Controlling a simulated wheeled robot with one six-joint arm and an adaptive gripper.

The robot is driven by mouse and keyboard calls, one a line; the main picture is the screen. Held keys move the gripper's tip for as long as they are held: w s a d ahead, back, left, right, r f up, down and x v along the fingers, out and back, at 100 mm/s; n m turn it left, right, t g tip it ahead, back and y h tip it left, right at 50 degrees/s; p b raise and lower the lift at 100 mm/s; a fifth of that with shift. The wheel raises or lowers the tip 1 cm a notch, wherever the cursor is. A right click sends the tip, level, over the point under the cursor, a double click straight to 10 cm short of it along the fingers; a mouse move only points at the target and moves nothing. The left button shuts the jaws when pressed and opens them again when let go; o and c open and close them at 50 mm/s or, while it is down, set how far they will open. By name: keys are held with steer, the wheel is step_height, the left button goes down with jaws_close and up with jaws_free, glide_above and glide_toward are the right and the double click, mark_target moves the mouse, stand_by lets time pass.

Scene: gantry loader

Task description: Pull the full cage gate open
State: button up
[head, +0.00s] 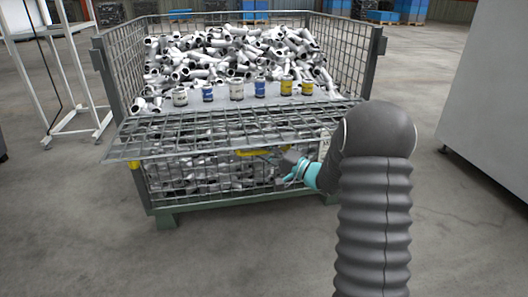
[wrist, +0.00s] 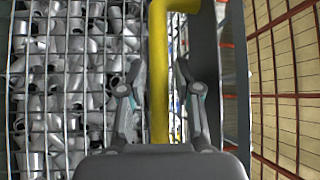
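The full cage (head: 377,55) is a wire-mesh box heaped with white and grey pipe fittings. Its front mesh gate (head: 140,148) leans outward, nearly flat, above the lower front mesh. A yellow bar handle (head: 250,152) shows at the gate's front, partly behind my gripper. My gripper (head: 284,160) is at the handle's right end. In the wrist view the yellow handle (wrist: 160,90) runs upright between the two fingers of my gripper (wrist: 162,75). The fingers are spread, with narrow gaps visible on both sides of the bar.
Several small jars (head: 236,91) stand in a row on a grey ledge behind the gate. A white frame (head: 75,85) stands at left and a large grey cabinet (head: 490,100) at right. The concrete floor in front of the cage is clear.

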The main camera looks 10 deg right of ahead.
mark_target(265, 136)
jaws_close()
steer(key=shift+r, duration=0.1)
step_height(265, 136, up, 2)
steer(key=p, duration=0.4)
steer(key=shift+s+r+m+h+p, duration=0.1)
steer(key=shift+r+m+h+p, duration=0.1)
steer(key=shift+m+h+p, duration=0.1)
step_height(265, 136, up, 2)
steer(key=m+p, duration=0.1)
steer(key=p, duration=0.4)
steer(key=shift+s+r+g+h, duration=0.1)
steer(key=shift+r+g+h, duration=0.05)
steer(key=shift+g+h, duration=0.15)
steer(key=shift+p, duration=0.35)
steer(key=shift+o, duration=2.1)
jaws_free()
